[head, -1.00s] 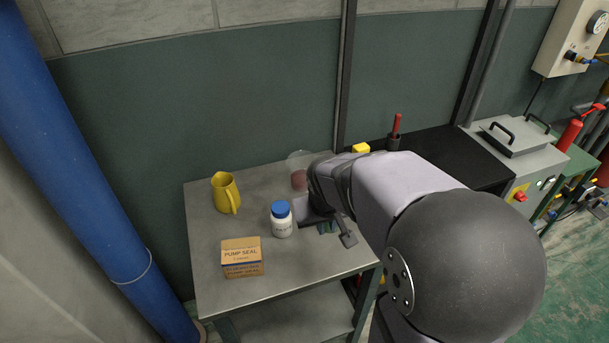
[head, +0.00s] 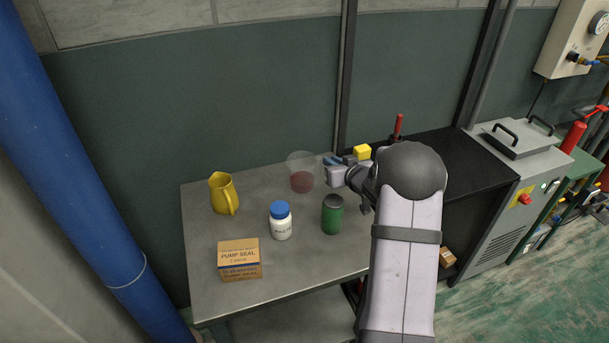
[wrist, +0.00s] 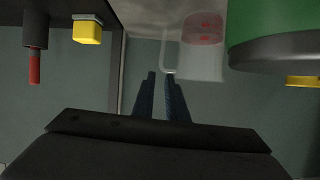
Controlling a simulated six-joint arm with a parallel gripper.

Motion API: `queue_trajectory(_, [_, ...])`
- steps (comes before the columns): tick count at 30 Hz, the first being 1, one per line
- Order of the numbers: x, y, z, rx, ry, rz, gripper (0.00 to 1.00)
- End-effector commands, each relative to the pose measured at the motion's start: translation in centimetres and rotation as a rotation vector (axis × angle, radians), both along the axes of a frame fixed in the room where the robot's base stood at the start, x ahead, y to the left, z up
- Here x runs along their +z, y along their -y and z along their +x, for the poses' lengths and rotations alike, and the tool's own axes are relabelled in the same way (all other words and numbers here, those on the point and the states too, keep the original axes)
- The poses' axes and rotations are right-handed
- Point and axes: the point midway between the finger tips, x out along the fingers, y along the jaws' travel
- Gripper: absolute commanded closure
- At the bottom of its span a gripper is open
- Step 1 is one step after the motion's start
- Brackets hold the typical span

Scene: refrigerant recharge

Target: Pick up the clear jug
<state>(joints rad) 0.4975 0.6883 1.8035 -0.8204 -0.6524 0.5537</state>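The clear jug (head: 301,174) stands near the back edge of the grey table, see-through with reddish contents low inside. In the wrist view, the clear jug (wrist: 202,62) hangs upside down in the picture, its handle on its left side. My gripper (head: 333,161) is just right of the jug in the head view, its blue fingers pointing left towards it. In the wrist view, my gripper (wrist: 160,74) has a narrow gap between its fingers, with the fingertips close to the handle. Whether they touch it I cannot tell. Nothing shows held.
A green jar (head: 332,214) with a dark lid stands in front of my gripper. A white bottle (head: 281,222), yellow pitcher (head: 223,194) and pump seal box (head: 239,260) share the table (head: 205,290). A yellow block (head: 363,152) and red-handled tool (head: 399,126) are behind right.

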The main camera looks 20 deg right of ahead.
Motion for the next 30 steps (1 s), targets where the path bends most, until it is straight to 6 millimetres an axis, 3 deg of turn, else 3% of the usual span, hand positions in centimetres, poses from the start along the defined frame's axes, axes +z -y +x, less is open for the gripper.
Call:
queue_trajectory(3, [-1.9, 0.0, 0.0, 0.001, -0.002, 0.001, 0.88])
queue_trajectory(6, [-2.3, 0.0, 0.0, 0.000, 0.001, -0.001, 0.88])
queue_trajectory(30, [-3.8, -0.1, 3.0, 0.000, 0.000, -0.001, 0.88])
